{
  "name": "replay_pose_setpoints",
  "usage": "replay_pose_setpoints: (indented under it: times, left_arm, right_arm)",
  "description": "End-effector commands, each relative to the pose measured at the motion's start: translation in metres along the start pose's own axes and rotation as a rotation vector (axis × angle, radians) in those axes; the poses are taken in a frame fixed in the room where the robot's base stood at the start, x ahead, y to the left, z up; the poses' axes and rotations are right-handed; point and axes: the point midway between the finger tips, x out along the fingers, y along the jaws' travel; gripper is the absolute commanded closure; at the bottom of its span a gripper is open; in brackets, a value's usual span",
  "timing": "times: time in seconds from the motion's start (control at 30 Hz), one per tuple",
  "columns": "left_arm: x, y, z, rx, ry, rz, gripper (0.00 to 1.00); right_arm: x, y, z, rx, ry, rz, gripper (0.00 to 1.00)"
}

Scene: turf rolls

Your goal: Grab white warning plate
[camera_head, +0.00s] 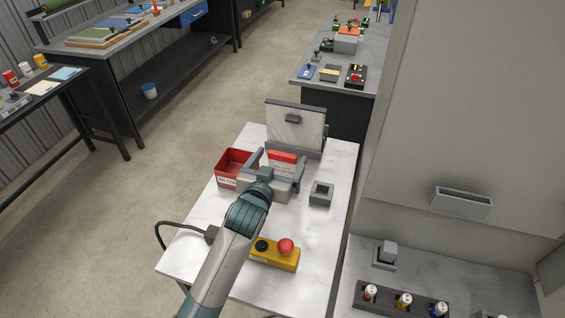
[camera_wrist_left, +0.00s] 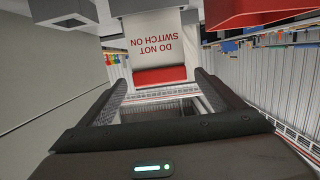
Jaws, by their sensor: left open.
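The white warning plate (camera_head: 282,168) stands on the white table with a red band along its top. In the left wrist view the plate (camera_wrist_left: 158,45) shows the upside-down words "DO NOT SWITCH ON", with its red band towards my gripper. My left gripper (camera_head: 276,166) is open at the plate. In the left wrist view its two fingers (camera_wrist_left: 160,80) lie on either side of the plate's red band, with a visible gap at each side. I cannot tell how deep the plate is between them. My right gripper is not in view.
A red box (camera_head: 231,167) stands close left of the plate. A grey panel box (camera_head: 296,128) is behind it. A grey square socket (camera_head: 321,193) lies to the right. A yellow box with a red button (camera_head: 275,254) is in front. A tall cabinet (camera_head: 470,110) stands right.

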Motion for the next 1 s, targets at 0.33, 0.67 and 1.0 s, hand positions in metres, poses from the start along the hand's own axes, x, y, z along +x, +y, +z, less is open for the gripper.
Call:
replay_pose_setpoints:
  times: [0.33, 0.67, 1.0]
  left_arm:
    - [0.0055, 0.0002, 0.0000, 0.000, 0.001, 0.000, 0.12]
    - [0.0052, 0.0001, 0.0002, 0.000, 0.001, 0.000, 0.34]
    - [0.0052, 0.0000, -0.0001, 0.000, 0.001, 0.000, 0.57]
  right_arm:
    - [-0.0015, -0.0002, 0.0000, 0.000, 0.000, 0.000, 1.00]
    - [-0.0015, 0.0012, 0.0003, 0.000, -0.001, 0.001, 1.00]
    - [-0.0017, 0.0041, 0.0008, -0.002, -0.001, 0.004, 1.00]
